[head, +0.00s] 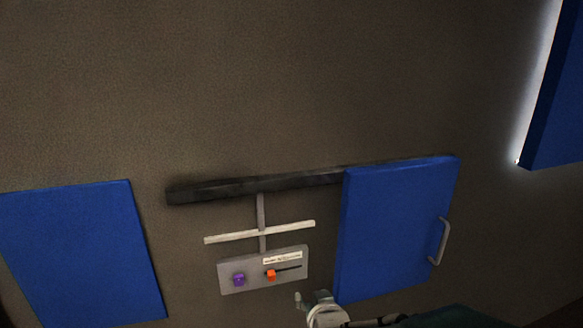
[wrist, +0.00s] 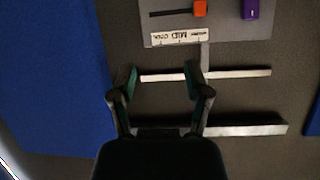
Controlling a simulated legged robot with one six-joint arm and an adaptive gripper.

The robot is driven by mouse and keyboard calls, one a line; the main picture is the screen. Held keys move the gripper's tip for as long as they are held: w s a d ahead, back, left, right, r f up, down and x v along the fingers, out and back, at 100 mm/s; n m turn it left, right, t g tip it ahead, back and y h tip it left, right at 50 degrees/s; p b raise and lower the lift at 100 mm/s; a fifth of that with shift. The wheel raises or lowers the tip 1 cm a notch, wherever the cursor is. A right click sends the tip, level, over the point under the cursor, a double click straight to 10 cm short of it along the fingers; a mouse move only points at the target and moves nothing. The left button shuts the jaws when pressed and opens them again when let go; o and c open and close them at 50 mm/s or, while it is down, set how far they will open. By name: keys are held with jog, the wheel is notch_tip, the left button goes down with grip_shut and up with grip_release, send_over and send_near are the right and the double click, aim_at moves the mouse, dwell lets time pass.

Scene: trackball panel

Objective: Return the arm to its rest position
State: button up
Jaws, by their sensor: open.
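My gripper (wrist: 160,76) is open and empty in the wrist view, its two fingers spread apart. Behind the gap between them runs a pale horizontal bar (wrist: 236,74); I cannot tell the distance to it. In the head view part of my arm shows at the bottom edge, below and right of the grey panel (head: 228,284), and the fingers are not clear there. The panel carries a purple block (head: 239,279) and an orange slider knob (head: 271,274) at the left end of a dark slot.
A blue door (head: 395,230) with a metal handle (head: 439,241) hangs by a dark rail (head: 255,188), right of the panel. Another blue board (head: 80,255) is at the left, and a blue piece with a bright edge (head: 560,95) is at the upper right. The wall above is bare.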

jog(key=s+d+r+g+h, duration=0.1)
jog(key=s+d+r+g, duration=0.1)
jog(key=s, duration=0.5)
jog(key=s+d+r+m+g+h, duration=0.1)
jog(key=s+d+r+g, duration=0.1)
jog(key=s+d, duration=0.3)
jog(key=s+d+r+g, duration=0.3)
jog(key=s+d+r, duration=0.1)
jog(key=s, duration=0.5)
jog(key=shift+r+m+h, duration=0.15)
jog(key=shift+m+h, duration=0.25)
dwell(2.4)
